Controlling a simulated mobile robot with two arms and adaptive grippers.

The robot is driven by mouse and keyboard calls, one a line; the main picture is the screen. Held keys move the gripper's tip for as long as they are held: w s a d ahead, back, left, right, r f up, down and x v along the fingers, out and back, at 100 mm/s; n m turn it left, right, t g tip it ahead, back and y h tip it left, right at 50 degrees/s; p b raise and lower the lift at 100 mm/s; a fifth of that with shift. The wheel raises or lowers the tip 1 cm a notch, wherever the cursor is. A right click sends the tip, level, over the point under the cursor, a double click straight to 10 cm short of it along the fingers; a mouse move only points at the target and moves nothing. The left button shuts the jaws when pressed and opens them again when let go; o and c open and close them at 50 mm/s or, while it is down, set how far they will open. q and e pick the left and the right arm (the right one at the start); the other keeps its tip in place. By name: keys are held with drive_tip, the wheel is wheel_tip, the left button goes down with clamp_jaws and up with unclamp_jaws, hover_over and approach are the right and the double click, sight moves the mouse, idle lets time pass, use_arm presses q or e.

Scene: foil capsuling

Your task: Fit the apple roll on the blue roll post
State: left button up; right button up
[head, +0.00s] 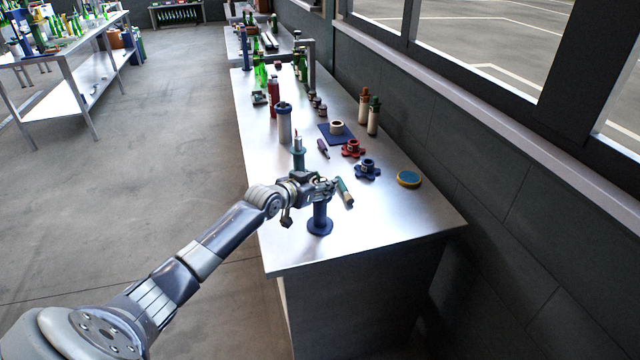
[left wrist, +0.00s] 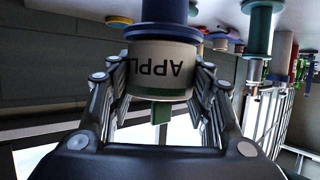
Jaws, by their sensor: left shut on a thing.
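The apple roll (left wrist: 160,68) is cream with dark APPLE lettering and a green end, in the upside-down left wrist view. In the head view the cream and green roll (head: 345,193) leans at the fingers. My left gripper (head: 328,187) is shut on it; its fingers flank the roll in the wrist view. The blue roll post (head: 320,222) stands on the table below the gripper, its upper part partly covered. The roll appears just right of the post's top in the head view. I cannot tell whether they touch. My right gripper is not in view.
A blue knob (head: 367,170), a red knob (head: 352,148) and a yellow-rimmed disc (head: 409,179) lie to the right. A teal post (head: 298,155) and a grey cylinder (head: 284,122) stand behind the gripper. The table's front right (head: 400,222) is clear.

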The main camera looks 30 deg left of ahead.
use_arm(q)
drive_tip(key=shift+f, duration=0.2)
drive_tip(key=o, duration=1.1)
drive_tip(key=shift+r, duration=0.1)
drive_tip(key=shift+s+a+r, duration=0.1)
drive_tip(key=shift+s+r, duration=0.05)
drive_tip(key=shift+s, duration=0.45)
drive_tip(key=v, duration=1.1)
drive_tip(key=shift+w+r, duration=0.1)
